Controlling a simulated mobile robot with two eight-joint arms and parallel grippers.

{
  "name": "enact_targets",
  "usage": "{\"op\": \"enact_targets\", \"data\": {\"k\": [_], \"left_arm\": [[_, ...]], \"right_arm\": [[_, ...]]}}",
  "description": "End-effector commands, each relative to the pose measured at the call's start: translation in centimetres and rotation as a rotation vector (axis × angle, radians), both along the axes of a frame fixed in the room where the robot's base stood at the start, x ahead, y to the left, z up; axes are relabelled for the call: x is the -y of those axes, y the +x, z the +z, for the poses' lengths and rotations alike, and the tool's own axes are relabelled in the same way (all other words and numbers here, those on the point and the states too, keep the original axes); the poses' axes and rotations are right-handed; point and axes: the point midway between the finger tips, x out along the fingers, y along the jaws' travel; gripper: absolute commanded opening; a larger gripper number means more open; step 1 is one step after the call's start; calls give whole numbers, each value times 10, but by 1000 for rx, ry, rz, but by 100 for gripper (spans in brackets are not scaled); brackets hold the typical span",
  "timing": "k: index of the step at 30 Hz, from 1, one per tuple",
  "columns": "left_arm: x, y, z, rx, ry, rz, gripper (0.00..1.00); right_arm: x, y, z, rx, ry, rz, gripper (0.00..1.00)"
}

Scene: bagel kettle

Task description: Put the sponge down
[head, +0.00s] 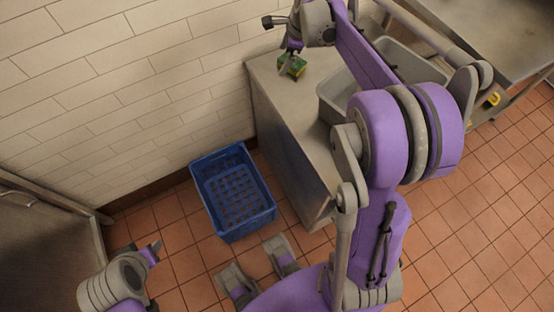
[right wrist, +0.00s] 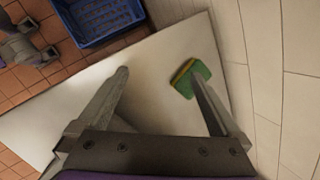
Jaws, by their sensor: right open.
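The green and yellow sponge (head: 297,66) is at the far left part of the metal counter (head: 268,88) in the head view. My right gripper (head: 290,56) is right at it, pointing down. In the right wrist view, the sponge (right wrist: 187,75) is at the tip of the right-hand finger, which covers part of it. The right gripper (right wrist: 160,76) is open, with a wide gap between its fingers and bare counter there. Whether that finger touches the sponge, I cannot tell. My left gripper (head: 142,250) is low at the left, away from the counter; its jaw opening is unclear.
A blue crate (head: 233,190) stands on the tiled floor left of the counter. A grey basin (head: 335,98) is to the right of the sponge, partly behind my right arm. The tiled wall (head: 180,70) runs close behind the counter.

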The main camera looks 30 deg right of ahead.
Motion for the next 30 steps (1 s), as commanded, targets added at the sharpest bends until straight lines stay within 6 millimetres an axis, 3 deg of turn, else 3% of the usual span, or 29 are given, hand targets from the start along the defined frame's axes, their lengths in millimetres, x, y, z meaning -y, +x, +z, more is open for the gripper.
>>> {"op": "enact_targets", "data": {"k": [1, 3, 9, 12, 16, 21, 30], "left_arm": [[0, 0, 0, 0, 0, 0, 47], [0, 0, 0, 0, 0, 0, 47], [0, 0, 0, 0, 0, 0, 47], [0, 0, 0, 0, 0, 0, 47], [0, 0, 0, 0, 0, 0, 47], [0, 0, 0, 0, 0, 0, 47], [0, 0, 0, 0, 0, 0, 47]], "right_arm": [[-31, -18, 4, 10, -63, 157, 100], [-64, -43, 7, 23, -155, 377, 100], [-141, -125, -2, 65, -422, 1010, 100], [-168, -169, -15, 85, -556, 1320, 100], [-191, -216, -36, 107, -709, 1661, 100], [-204, -251, -57, 123, -835, 1930, 100], [-206, -259, -63, 125, -873, 2006, 100]]}}
